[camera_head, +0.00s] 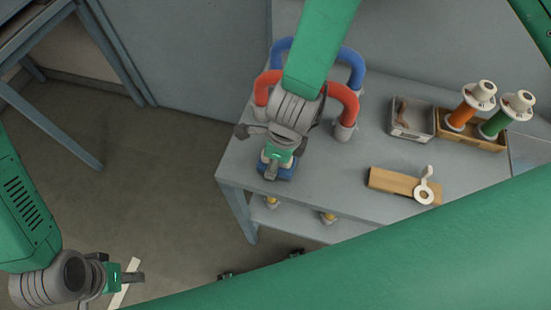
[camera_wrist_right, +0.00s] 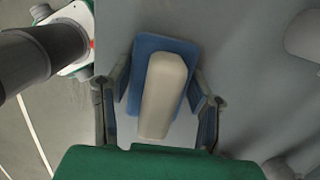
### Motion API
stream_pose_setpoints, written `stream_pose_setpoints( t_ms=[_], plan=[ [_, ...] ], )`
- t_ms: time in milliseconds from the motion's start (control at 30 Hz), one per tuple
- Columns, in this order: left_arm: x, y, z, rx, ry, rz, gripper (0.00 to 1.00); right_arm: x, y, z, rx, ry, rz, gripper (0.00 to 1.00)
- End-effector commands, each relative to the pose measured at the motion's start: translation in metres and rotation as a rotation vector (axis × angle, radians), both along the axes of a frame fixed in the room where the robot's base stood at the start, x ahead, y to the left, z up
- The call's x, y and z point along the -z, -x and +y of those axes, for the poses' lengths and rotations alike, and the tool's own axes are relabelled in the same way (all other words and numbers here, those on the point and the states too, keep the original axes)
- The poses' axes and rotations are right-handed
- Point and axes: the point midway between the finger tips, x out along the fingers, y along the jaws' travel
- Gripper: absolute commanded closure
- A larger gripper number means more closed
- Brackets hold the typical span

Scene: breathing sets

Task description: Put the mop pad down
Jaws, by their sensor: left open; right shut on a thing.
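The mop pad, a blue plate with a long beige block on it, sits between the fingers of my right gripper in the right wrist view (camera_wrist_right: 164,95). In the head view its blue edge (camera_head: 285,174) shows beneath my right gripper (camera_head: 271,172), over the front left part of the grey table (camera_head: 330,195). My right gripper is shut on the pad. I cannot tell whether the pad touches the tabletop. My left gripper (camera_head: 132,277) is open and empty at the lower left, over the floor, away from the table.
Red (camera_head: 346,104) and blue (camera_head: 351,68) curved hoses stand behind my right gripper. To the right are a grey bin (camera_head: 411,133), a wooden box (camera_head: 485,140) with orange and green cylinders, and a wooden block (camera_head: 391,181) with a white ring-ended piece (camera_head: 424,190). Bare tabletop lies between.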

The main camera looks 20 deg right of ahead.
Motion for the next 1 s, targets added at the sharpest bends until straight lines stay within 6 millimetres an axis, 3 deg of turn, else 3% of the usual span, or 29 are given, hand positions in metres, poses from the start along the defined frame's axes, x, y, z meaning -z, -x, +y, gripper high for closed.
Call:
stream_pose_setpoints(
  t_ms=[333, 367, 400, 433, 800, 1000],
  plan=[
    [0.002, 0.000, 0.001, -0.002, -0.001, 0.000, 0.54, 0.004, -0.001, -0.003, -0.002, -0.004, -0.001, 0.95],
    [0.002, 0.000, 0.001, -0.002, -0.001, 0.000, 0.54, 0.004, -0.001, -0.004, -0.002, -0.005, -0.001, 0.50],
    [0.001, 0.000, 0.001, -0.001, -0.001, 0.000, 0.54, 0.003, -0.001, -0.005, -0.001, -0.007, -0.001, 0.36],
    [0.001, 0.000, 0.001, -0.001, -0.001, 0.000, 0.54, 0.003, -0.001, -0.006, -0.001, -0.007, -0.001, 0.33],
    [0.000, 0.000, 0.000, -0.001, 0.000, 0.000, 0.54, 0.001, 0.000, -0.003, -0.002, -0.002, -0.001, 0.33],
    [-0.003, 0.000, 0.000, -0.001, -0.001, 0.000, 0.54, -0.023, 0.000, -0.005, -0.002, 0.000, -0.005, 0.33]
  ],
)
